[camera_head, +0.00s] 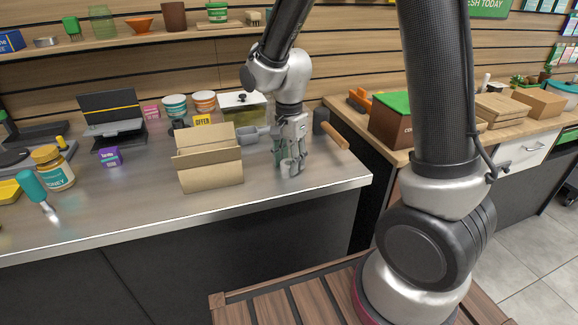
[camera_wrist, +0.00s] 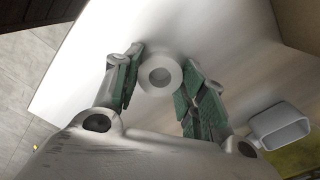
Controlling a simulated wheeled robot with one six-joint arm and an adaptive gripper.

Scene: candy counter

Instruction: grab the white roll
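The white roll (camera_wrist: 145,83) shows in the wrist view as a pale ring with a round hole, seen end-on. It stands on the counter between the two green-padded fingers of my gripper (camera_wrist: 163,58). The fingers are spread, one on each side of the roll and very close to it; I cannot tell whether either touches. In the head view my gripper (camera_head: 290,172) points down near the counter's right end, and the white roll (camera_head: 286,167) shows small between its fingers, partly hidden.
An open cardboard box (camera_head: 212,178) stands left of my gripper. A grey scoop (camera_head: 254,135) lies behind it, also in the wrist view (camera_wrist: 280,125). A mallet with a wooden handle (camera_head: 334,136) lies to the right. The counter's front edge (camera_head: 300,189) is close.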

